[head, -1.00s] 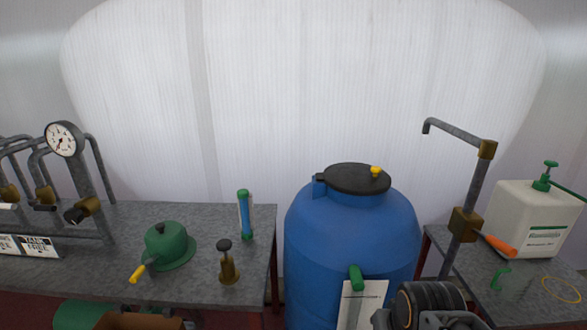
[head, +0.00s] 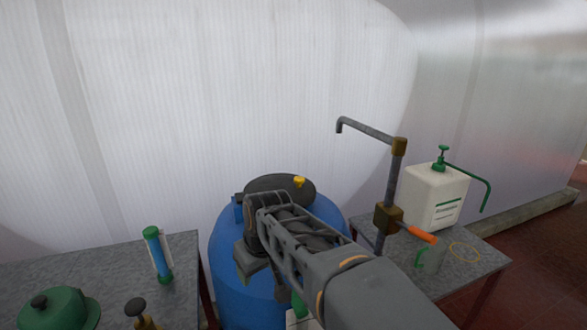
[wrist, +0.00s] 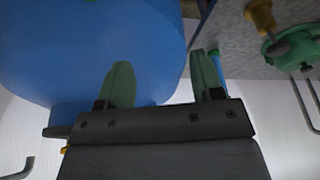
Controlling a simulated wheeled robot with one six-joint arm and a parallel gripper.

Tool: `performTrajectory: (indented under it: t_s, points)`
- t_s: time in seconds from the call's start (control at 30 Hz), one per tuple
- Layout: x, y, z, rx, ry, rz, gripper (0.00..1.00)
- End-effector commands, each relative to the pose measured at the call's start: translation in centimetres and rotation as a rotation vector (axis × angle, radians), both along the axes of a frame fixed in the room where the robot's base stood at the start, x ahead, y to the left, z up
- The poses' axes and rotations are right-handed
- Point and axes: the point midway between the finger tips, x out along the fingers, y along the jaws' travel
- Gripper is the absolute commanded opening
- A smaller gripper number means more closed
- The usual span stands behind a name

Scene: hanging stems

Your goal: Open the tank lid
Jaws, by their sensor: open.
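The blue tank (head: 235,265) stands between the two benches, partly hidden behind my arm. Its round black lid (head: 265,184) lies flat and shut on top, with a yellow knob (head: 299,181) at its right side. In the wrist view the tank (wrist: 80,50) fills the upper left, and the lid's dark edge (wrist: 55,131) shows at lower left beside the blue neck. My gripper (wrist: 163,82) has its green-tipped fingers spread, with nothing held. It is close to the tank's side, apart from the lid and knob.
A pipe with a bent spout (head: 393,180) and an orange lever stands right of the tank. A white pump canister (head: 432,195) is on the right bench. The left bench holds a green domed thing (head: 60,310) and a blue-green tube (head: 158,255).

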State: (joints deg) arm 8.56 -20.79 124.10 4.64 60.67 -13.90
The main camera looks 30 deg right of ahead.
Motion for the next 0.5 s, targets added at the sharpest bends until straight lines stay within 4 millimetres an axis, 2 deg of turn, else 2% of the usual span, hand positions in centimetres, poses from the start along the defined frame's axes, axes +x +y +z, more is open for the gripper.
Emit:
performTrajectory:
  t_s: [0.03,0.2,0.33,0.5]
  points:
    - [2.2,-1.7,3.4,0.004,0.005,0.014,0.6]
    - [8.2,-7.7,10.9,0.027,0.004,0.13,0.6]
    - [11.2,-13.0,15.2,0.038,-0.016,0.224,0.6]
    - [12.8,-19.3,18.6,0.04,-0.053,0.336,0.6]
